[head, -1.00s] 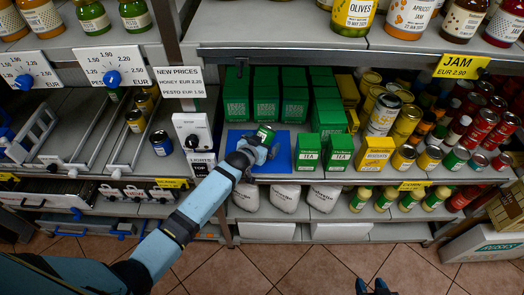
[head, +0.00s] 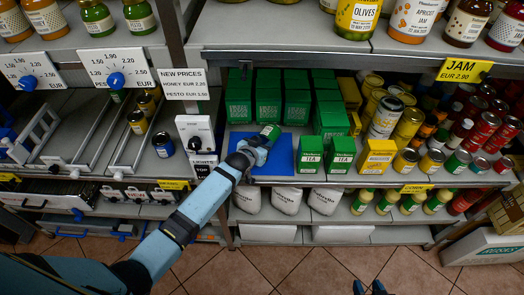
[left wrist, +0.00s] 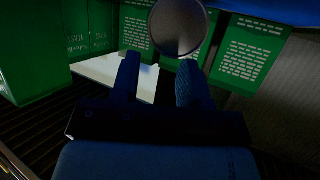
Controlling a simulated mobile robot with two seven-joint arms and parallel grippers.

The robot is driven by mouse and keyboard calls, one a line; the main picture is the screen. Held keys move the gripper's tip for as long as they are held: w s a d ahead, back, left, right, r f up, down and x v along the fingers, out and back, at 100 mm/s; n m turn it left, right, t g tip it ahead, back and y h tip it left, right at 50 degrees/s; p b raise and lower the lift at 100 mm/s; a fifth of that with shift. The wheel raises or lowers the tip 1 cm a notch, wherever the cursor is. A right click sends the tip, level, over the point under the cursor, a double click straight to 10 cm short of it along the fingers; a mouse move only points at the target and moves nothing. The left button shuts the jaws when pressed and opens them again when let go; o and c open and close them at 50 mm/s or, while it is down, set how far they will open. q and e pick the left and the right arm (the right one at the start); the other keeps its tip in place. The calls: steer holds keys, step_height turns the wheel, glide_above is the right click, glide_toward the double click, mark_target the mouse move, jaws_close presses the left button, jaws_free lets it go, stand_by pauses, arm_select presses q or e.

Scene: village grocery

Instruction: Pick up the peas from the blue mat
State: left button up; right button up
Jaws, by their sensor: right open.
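The peas are a green can (head: 270,131) with a pale label, above the blue mat (head: 283,160) on the middle shelf. My left gripper (head: 257,147) is at the can and seems shut on it. The can looks tilted in the head view; I cannot tell how far it is clear of the mat. My right gripper (head: 372,287) is low at the bottom edge, open and far from the shelf.
Green tea boxes (head: 309,155) stand right beside the mat, with taller green boxes (head: 268,100) behind. Yellow boxes (head: 376,157) and many cans are farther right. The upper shelf (head: 290,35) overhangs.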

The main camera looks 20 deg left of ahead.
arm_select(q)
steer(key=o, duration=1)
